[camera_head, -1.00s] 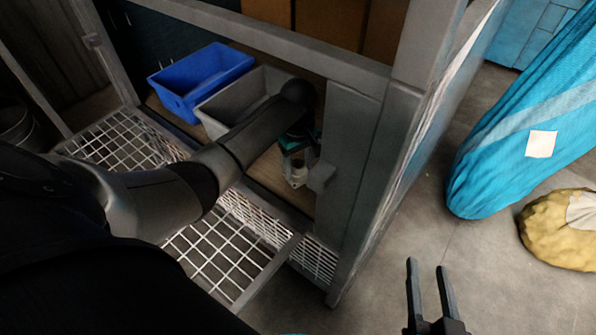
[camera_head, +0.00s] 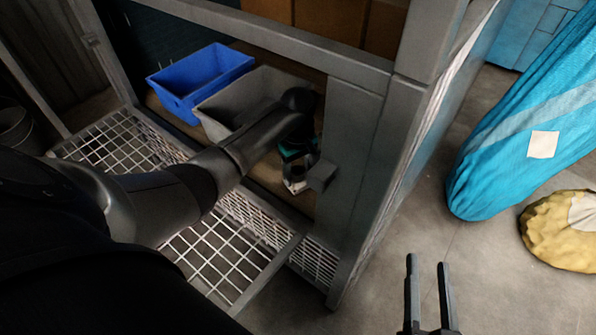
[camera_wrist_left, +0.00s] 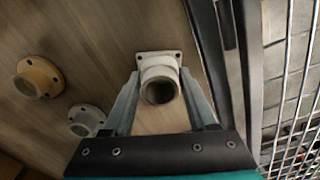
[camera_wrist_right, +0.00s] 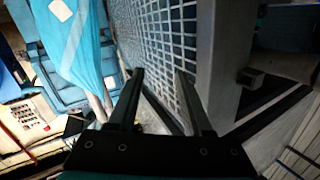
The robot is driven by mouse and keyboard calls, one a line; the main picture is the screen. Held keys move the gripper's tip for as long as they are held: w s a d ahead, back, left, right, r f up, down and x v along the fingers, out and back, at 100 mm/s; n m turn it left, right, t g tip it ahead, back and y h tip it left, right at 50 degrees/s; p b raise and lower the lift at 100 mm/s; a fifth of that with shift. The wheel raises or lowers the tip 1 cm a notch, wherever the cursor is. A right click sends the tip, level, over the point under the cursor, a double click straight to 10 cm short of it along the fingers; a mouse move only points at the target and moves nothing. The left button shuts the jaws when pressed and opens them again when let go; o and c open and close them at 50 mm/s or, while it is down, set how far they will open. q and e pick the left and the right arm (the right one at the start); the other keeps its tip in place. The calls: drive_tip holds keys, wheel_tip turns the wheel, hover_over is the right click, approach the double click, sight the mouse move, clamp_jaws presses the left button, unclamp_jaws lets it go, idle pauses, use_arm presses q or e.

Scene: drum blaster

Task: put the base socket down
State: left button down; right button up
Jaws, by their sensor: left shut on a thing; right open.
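The base socket (camera_wrist_left: 160,78) is a pale, round, hollow fitting with a square flange. In the left wrist view it is between the fingers of my left gripper (camera_wrist_left: 160,90), which is shut on it. It is over the wooden shelf (camera_wrist_left: 110,30); I cannot tell whether it touches the wood. In the head view my left gripper (camera_head: 296,182) is inside the cabinet, by the front post, and mostly hides the socket. My right gripper (camera_head: 428,265) is open and empty, over the floor outside; its fingers also show in the right wrist view (camera_wrist_right: 160,85).
On the shelf, an orange flanged fitting (camera_wrist_left: 38,78) and a grey-white one (camera_wrist_left: 86,120) stand left of the socket. A grey bin (camera_head: 225,112) and a blue bin (camera_head: 200,82) are on the shelf. The cabinet post (camera_head: 350,170) is close to my left gripper. A wire grid (camera_head: 215,255) lies in front.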

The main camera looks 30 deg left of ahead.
sight(298, 170)
use_arm(q)
drive_tip(key=shift+c, duration=0.9)
unclamp_jaws()
use_arm(e)
drive_tip(key=shift+s+f, duration=0.1)
drive_tip(key=shift+f, duration=0.2)
use_arm(q)
drive_tip(key=shift+r, duration=0.15)
drive_tip(key=shift+r+p, duration=0.3)
drive_tip(key=shift+r, duration=0.15)
drive_tip(key=shift+r+p, duration=0.3)
drive_tip(key=shift+r, duration=0.3)
wheel_tip(298, 170, up, 2)
drive_tip(key=shift+p, duration=0.6)
wheel_tip(298, 170, up, 2)
drive_tip(key=shift+r+p, duration=0.1)
drive_tip(key=shift+p, duration=0.5)
drive_tip(key=shift+r+p, duration=0.55)
drive_tip(key=shift+r, duration=0.55)
use_arm(e)
drive_tip(key=s+d+f+g+h, duration=0.1)
drive_tip(key=d+f+g+h, duration=0.2)
drive_tip(key=d+g, duration=0.4)
drive_tip(key=shift+n+g+h, duration=0.4)
drive_tip(key=shift+g+h, duration=0.1)
drive_tip(key=shift+g, duration=0.1)
drive_tip(key=shift+s+d, duration=0.1)
